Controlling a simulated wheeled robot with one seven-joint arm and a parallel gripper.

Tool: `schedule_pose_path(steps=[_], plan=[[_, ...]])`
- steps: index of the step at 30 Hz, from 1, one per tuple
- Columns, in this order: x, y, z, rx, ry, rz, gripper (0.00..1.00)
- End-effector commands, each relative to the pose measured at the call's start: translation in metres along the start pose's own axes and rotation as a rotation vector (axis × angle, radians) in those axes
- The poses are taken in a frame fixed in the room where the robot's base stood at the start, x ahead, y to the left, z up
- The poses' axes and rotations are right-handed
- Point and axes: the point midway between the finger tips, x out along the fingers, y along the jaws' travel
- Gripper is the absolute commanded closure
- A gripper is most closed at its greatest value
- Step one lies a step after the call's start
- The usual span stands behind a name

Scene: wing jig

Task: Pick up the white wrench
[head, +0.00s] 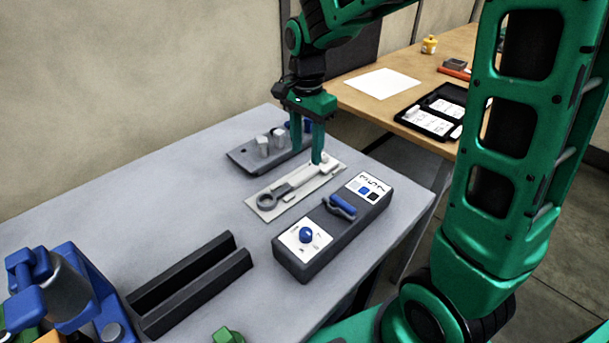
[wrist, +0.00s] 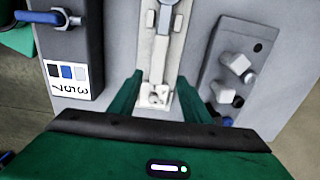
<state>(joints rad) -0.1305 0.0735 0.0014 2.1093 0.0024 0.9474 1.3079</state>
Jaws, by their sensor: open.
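The white wrench (head: 303,179) lies on a pale flat plate (head: 254,212) on the grey table. Its near end has a grey ring, and its far end is white. In the wrist view the wrench (wrist: 161,48) runs from the top edge down to between the fingers. My gripper (head: 308,157) is open above the far end of the wrench. In the wrist view its fingers (wrist: 161,82) stand to either side of the white end, with nothing gripped. The head view does not show clearly how high the fingertips are above the plate.
A dark box (head: 318,238) with a blue knob and blue handle stands close in front of the plate. A grey block (head: 245,161) with pale pegs is behind it. Black rails (head: 190,285) and a blue fixture (head: 62,290) are at front left. A wooden table (head: 420,75) stands behind.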

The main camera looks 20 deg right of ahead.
Motion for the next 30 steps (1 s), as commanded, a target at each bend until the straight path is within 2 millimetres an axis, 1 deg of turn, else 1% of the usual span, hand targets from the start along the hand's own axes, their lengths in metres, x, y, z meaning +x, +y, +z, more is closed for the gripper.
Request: schedule_pose_path(steps=[1, 7, 12, 16, 20, 26, 27, 29, 30], plan=[[0.004, 0.0, 0.0, 0.0, 0.0, 0.0, 0.56], [0.017, 0.002, 0.001, 0.0, 0.0, 0.001, 0.56], [0.041, 0.004, 0.004, 0.0, 0.0, 0.002, 0.56], [0.055, 0.004, 0.003, 0.001, 0.0, 0.001, 0.56], [0.061, 0.003, 0.003, 0.001, 0.001, -0.001, 0.56], [0.061, 0.003, 0.003, 0.001, 0.001, -0.001, 0.56], [0.061, 0.003, 0.003, 0.001, 0.001, -0.001, 0.66], [0.061, 0.003, 0.003, 0.001, 0.001, -0.001, 0.8], [0.061, 0.003, 0.003, 0.001, 0.001, -0.001, 0.9]])
